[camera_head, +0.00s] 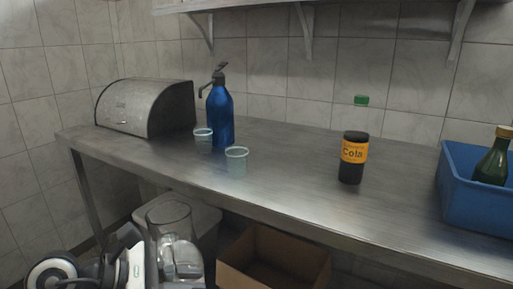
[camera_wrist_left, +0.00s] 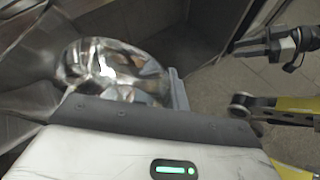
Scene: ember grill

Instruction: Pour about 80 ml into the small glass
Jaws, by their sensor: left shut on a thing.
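My left gripper (camera_head: 160,268) is at the lower left of the head view, in front of the counter's edge. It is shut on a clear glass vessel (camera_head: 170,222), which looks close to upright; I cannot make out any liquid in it. The vessel shows shiny in the left wrist view (camera_wrist_left: 108,68). Two small glasses stand on the counter: one (camera_head: 237,161) near the front edge, one (camera_head: 203,141) behind it beside a blue siphon bottle (camera_head: 221,115).
A metal bread box (camera_head: 146,107) sits at the counter's left end. A blue crate (camera_head: 470,205) holding a dark green bottle (camera_head: 493,160) stands at the right. The counter (camera_head: 290,195) is clear between glasses and cola. A cardboard box (camera_head: 292,260) is below.

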